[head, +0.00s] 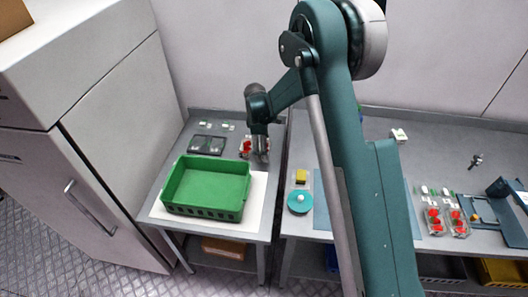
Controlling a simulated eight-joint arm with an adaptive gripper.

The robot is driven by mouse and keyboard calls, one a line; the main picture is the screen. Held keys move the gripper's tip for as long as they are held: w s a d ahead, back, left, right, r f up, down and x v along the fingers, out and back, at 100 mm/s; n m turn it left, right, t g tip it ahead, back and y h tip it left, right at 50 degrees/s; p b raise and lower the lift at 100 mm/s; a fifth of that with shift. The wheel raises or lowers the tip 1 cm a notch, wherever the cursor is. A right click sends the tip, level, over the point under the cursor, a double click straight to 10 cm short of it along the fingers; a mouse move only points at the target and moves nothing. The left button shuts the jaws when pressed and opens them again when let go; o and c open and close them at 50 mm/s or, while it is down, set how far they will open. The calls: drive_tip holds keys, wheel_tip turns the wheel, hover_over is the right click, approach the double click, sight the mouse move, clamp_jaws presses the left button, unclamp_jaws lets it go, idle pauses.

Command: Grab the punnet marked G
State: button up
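A clear punnet with red berries (245,148) stands at the back right of the left table, behind the green crate. My gripper (260,155) points down at this punnet's right side and hides part of it. I cannot tell whether the fingers touch it or how far apart they are. Two more clear punnets with red berries, a left one (434,221) and a right one (459,223), stand side by side on the right table. No letter G can be read on any punnet at this size.
An empty green crate (207,211) stands on a white sheet (257,192) on the left table. A dark tray (208,145) lies behind it. My arm crosses the middle of the view.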

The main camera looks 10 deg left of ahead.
idle(0.5)
drive_tip(key=c, duration=1.1)
drive_tip(key=shift+o, duration=0.2)
drive_tip(key=shift+r, duration=0.15)
wheel_tip(320, 180, up, 10)
drive_tip(key=shift+p, duration=0.3)
